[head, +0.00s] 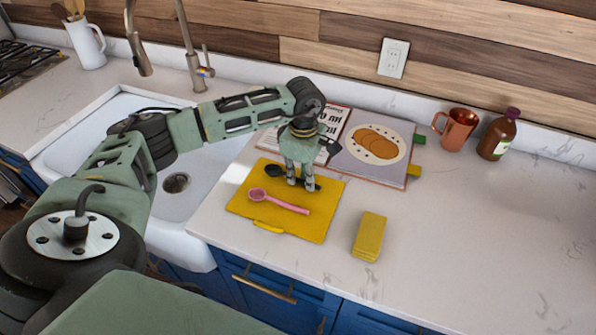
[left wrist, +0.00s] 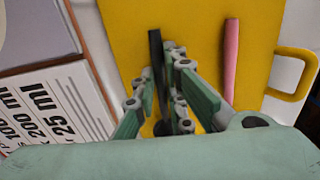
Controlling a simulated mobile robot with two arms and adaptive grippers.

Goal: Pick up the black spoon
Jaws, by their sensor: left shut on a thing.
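The black spoon (head: 275,171) lies across the back of the yellow cutting board (head: 325,222), its bowl to the left. My left gripper (head: 300,184) reaches down from above and is shut on the spoon's handle. In the left wrist view, the dark handle (left wrist: 156,65) runs between the fingers (left wrist: 163,103). The fingers hide part of the handle, and I cannot tell whether the spoon is clear of the board. A pink spoon (head: 278,202) lies on the board in front of the black one. My right gripper does not show.
An open cookbook (head: 370,146) lies just behind the board. A yellow sponge-like block (head: 369,236) sits to the right. A copper mug (head: 457,128) and a brown bottle (head: 497,136) stand near the wall. The sink (head: 122,130) is left; the right counter is clear.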

